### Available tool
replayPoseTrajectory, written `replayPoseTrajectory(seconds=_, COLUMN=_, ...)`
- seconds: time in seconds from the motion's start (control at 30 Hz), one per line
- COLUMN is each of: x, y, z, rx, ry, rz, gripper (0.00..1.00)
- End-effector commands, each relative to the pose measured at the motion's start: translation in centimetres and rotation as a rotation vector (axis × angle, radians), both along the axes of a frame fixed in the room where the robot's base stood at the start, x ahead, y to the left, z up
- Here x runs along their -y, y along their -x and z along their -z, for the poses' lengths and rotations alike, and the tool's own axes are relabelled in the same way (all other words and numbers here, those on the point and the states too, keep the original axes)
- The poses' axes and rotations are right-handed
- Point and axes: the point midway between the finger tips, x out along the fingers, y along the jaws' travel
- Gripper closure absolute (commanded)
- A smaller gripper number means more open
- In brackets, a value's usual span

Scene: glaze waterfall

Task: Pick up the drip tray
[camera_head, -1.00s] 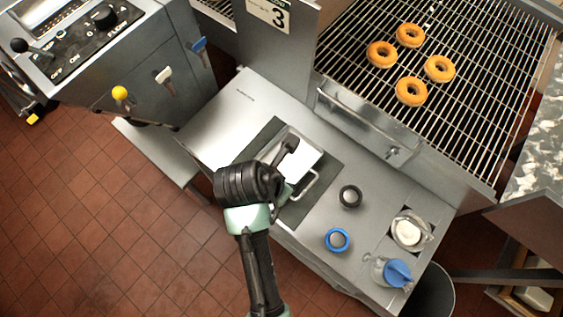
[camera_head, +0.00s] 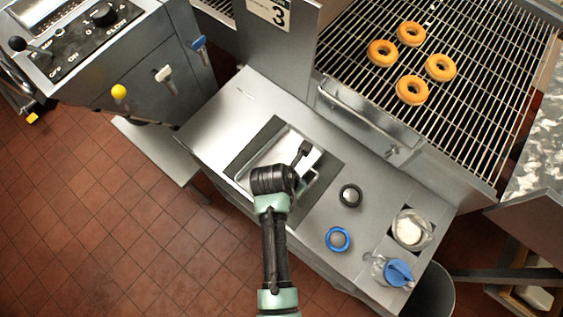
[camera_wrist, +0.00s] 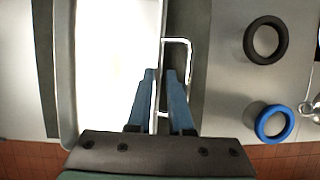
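The drip tray (camera_head: 281,147) is a shallow, bright metal tray with a wire handle on its right side. It lies on a dark rectangular area of the steel counter. In the wrist view the tray (camera_wrist: 112,65) fills the left half, and its handle (camera_wrist: 188,60) sticks out to the right. My gripper (camera_wrist: 162,76) is open, with a narrow gap between its blue fingers. The fingers appear on either side of the tray's right rim, near the handle; contact cannot be told. In the head view my wrist hides the tray's near part.
A black ring (camera_head: 350,195) and a blue ring (camera_head: 338,239) lie right of the tray. A glass container (camera_head: 411,230) and a blue-topped jug (camera_head: 397,273) stand further right. A wire rack (camera_head: 440,110) with several doughnuts is behind. A lever panel (camera_head: 80,40) stands at left.

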Motion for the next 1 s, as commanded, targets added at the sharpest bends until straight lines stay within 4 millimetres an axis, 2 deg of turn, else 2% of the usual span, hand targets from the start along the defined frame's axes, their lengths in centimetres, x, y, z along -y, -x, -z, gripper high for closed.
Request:
replayPoseTrajectory(seconds=0.23, x=0.07, y=-0.09, z=0.20, rx=0.001, ry=0.001, rz=0.000, gripper=0.81)
replayPoseTrajectory(seconds=0.27, x=0.07, y=-0.09, z=0.19, rx=0.001, ry=0.000, rz=0.000, gripper=0.83)
replayPoseTrajectory(seconds=0.37, x=0.06, y=-0.08, z=0.19, rx=0.001, ry=0.001, rz=0.000, gripper=1.00)
replayPoseTrajectory(seconds=1.0, x=0.04, y=-0.06, z=0.18, rx=0.000, ry=0.000, rz=0.000, gripper=1.00)
